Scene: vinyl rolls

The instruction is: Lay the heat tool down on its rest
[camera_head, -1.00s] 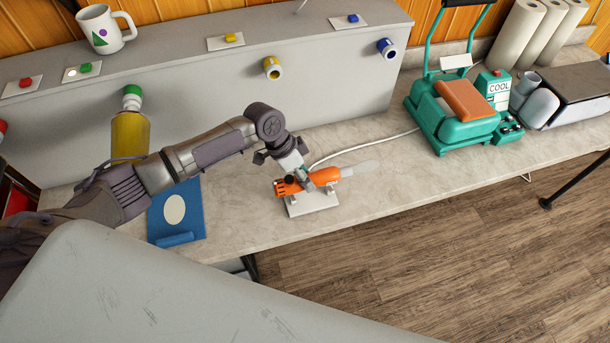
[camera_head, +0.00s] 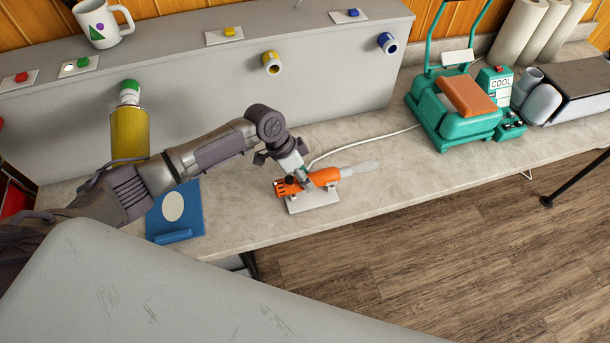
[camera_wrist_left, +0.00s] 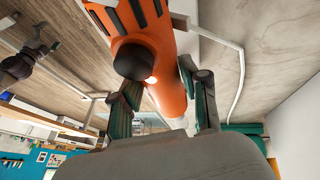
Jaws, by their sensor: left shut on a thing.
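The orange heat tool (camera_head: 322,177) lies about level over its pale rest (camera_head: 314,204), with its pale nozzle pointing right. My left gripper (camera_head: 300,175) is above the tool's rear half, shut on its body. The left wrist view shows the orange body (camera_wrist_left: 170,65) between the two fingers of this gripper (camera_wrist_left: 162,98). The tool hides much of the rest, so I cannot tell whether it fully bears on it. A dark arm part at the left of the wrist view (camera_wrist_left: 18,67) looks like my right arm; its fingers are too small to judge.
A white cord (camera_head: 365,146) runs from the tool area to the teal press (camera_head: 455,110). A blue board (camera_head: 175,212) with a pale oval lies left of the rest. The counter right of the rest is clear.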

